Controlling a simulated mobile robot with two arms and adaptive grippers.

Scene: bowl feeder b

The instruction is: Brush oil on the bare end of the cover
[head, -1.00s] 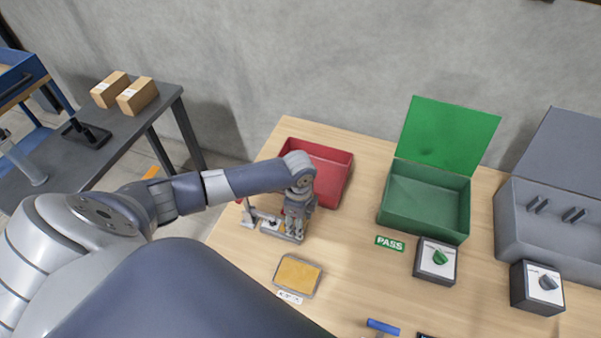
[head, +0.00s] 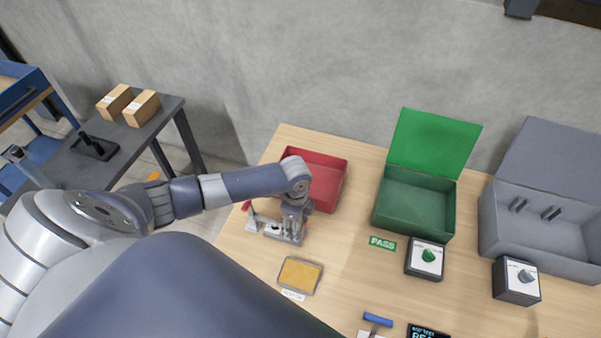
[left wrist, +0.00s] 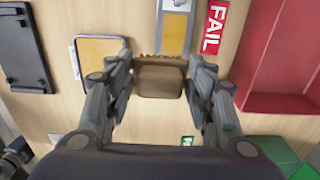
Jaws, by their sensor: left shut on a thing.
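My left gripper (left wrist: 160,85) is shut on a brown brush (left wrist: 160,80), whose block sits between the fingers with a row of bristles along its far edge. The bristles are at the near end of a grey-framed piece with a yellow-brown face (left wrist: 175,33), which looks like the cover on the metal fixture; I cannot tell whether they touch it. In the head view the gripper (head: 293,224) is over the fixture (head: 272,230), in front of the red bin, and hides much of the cover and the brush. My right gripper is not in view.
A shallow tray with a yellow pad (head: 300,274) lies near the fixture. The red bin (head: 328,178) is behind the gripper. A green open-lidded box (head: 412,205), a knob box (head: 425,259) and a grey box (head: 545,235) stand to the right. The wood between is mostly clear.

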